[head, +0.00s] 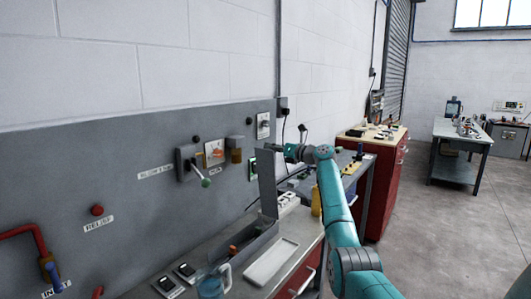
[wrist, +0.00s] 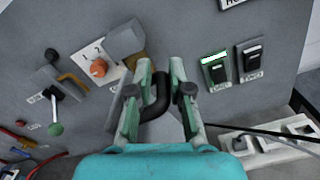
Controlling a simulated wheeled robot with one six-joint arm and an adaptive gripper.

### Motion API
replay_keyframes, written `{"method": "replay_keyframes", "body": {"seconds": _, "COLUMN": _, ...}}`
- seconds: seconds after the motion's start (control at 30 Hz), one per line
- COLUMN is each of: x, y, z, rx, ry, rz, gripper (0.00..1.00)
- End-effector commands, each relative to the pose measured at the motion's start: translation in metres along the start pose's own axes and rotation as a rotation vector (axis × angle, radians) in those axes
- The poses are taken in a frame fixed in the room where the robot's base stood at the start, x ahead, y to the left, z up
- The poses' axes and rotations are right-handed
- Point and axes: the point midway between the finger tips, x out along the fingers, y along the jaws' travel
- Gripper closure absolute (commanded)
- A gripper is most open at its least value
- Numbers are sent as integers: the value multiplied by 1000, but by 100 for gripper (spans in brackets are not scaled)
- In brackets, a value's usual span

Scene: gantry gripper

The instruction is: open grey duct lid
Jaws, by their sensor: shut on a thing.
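The grey duct (head: 245,247) is an open box on the bench, with small items inside. Its grey lid (head: 267,184) stands about upright at the duct's far end in the head view. My gripper (head: 272,149) is at the lid's top edge. In the wrist view my gripper (wrist: 161,78) has its two green-and-grey fingers on either side of a black curved handle (wrist: 156,100) and is shut on it. A grey surface behind the handle looks like the lid, partly hidden by the fingers.
A wall panel (head: 120,200) with a lever (head: 204,182), an orange knob (wrist: 99,67) and two switches (wrist: 215,70) stands close behind. A white tray (head: 271,262) and a blue mug (head: 212,284) sit beside the duct. A white socket strip (wrist: 270,140) is at right.

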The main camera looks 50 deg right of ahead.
Motion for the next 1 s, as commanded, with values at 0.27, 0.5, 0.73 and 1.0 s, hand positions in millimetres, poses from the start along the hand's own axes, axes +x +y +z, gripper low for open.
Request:
{"method": "replay_keyframes", "body": {"seconds": 0.27, "x": -2, "y": -26, "z": -12, "rx": 87, "ry": 23, "rz": -10, "gripper": 100}}
{"method": "replay_keyframes", "body": {"seconds": 0.5, "x": -1, "y": -28, "z": -12, "rx": 103, "ry": 23, "rz": -9, "gripper": 100}}
{"method": "replay_keyframes", "body": {"seconds": 0.73, "x": -1, "y": -28, "z": -12, "rx": 103, "ry": 23, "rz": -9, "gripper": 100}}
{"method": "replay_keyframes", "body": {"seconds": 1.0, "x": -1, "y": -28, "z": -12, "rx": 103, "ry": 23, "rz": -9, "gripper": 61}}
